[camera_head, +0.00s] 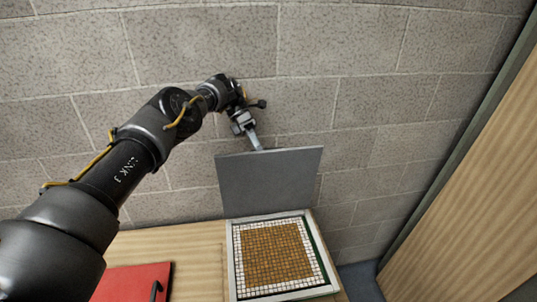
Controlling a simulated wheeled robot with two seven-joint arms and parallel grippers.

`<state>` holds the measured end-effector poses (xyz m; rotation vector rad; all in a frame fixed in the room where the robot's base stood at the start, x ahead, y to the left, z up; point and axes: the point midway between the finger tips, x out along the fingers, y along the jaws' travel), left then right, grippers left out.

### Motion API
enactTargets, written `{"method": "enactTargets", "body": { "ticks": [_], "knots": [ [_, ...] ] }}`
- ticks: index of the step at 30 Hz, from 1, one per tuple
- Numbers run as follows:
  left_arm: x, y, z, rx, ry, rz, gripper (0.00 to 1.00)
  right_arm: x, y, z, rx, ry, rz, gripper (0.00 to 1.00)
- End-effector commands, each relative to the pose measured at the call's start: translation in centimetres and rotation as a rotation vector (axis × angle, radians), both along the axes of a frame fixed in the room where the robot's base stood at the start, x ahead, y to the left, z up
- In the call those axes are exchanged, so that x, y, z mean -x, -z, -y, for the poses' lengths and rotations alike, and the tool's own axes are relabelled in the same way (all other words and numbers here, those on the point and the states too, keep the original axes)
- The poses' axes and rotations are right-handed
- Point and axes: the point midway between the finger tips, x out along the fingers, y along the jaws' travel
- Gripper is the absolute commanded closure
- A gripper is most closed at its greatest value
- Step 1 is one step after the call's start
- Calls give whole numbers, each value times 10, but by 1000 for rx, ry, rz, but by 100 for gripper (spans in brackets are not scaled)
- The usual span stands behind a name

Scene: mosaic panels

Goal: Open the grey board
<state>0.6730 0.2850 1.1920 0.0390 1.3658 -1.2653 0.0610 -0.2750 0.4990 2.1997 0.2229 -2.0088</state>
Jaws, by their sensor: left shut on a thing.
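The grey board (270,183) stands raised, close to upright, at the back of a light-framed mosaic panel (233,262). The panel shows brown tiles with a border of white tiles. My left arm comes in from the left and reaches over to the board's top edge. My left gripper (257,143) is shut on the board's top edge, left of its middle; the fingertips are partly hidden behind the board. My right gripper is not in view.
A red board (130,282) with a dark handle lies on the wooden table (185,245) at the lower left. A grey block wall (330,60) stands close behind the board. A wooden panel (470,200) rises at the right.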

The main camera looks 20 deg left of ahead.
Motion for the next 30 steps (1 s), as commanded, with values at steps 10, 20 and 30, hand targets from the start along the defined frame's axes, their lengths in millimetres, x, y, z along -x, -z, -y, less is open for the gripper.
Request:
{"method": "enactTargets", "body": {
  "ticks": [10,20,30],
  "knots": [
    [4,14,-16,5,-20,-36,100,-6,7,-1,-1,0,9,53],
    [4,14,-15,4,-20,-37,85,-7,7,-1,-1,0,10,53],
    [2,10,-13,7,-16,-31,66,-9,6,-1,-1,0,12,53]
  ]
}}
